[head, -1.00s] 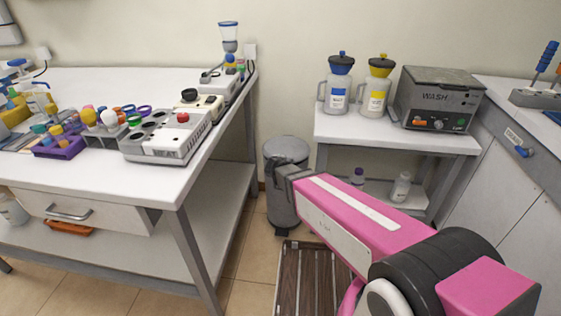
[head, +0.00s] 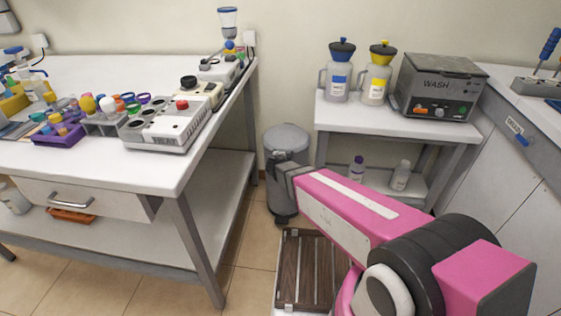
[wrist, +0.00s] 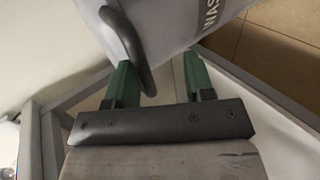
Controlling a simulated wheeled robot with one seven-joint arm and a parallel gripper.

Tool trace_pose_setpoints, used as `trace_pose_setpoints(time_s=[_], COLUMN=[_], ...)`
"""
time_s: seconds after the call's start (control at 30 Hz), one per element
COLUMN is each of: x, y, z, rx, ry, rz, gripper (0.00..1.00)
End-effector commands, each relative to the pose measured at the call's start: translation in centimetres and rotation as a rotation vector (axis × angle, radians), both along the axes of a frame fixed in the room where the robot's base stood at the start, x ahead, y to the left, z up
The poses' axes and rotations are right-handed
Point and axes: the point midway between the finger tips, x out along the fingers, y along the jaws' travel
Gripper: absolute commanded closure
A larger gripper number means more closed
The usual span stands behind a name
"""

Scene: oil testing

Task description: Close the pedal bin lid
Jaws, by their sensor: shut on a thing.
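The grey pedal bin (head: 287,138) stands on the floor between the two benches in the head view. Its grey top faces up and looks closed over the body, though the exact lid angle is hard to tell. In the wrist view the bin's grey wall (wrist: 175,25) with dark lettering fills the top middle, and a dark curved rim or handle (wrist: 132,45) runs down to the fingers. My gripper (wrist: 160,85) has two green fingers, apart, with part of the bin between them. Which part they hold is unclear. In the head view my arm hides the bin's lower right.
A white workbench (head: 75,165) with lab equipment stands left of the bin. A brown slatted panel (head: 305,265) lies low in front. Tiled floor shows below the bin.

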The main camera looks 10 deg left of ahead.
Motion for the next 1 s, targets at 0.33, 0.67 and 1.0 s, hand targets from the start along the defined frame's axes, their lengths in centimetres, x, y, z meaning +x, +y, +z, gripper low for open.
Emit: trace_pose_setpoints(time_s=[0.33, 0.67, 1.0], x=[-0.4, -0.9, -4.7], y=[-0.1, -0.1, -0.1], z=[-0.5, 0.0, 2.8], rx=[-0.001, 0.002, 0.001], ry=[0.012, 0.009, 0.008], rz=[-0.004, -0.003, -0.002], gripper=[0.6, 0.6, 0.6])
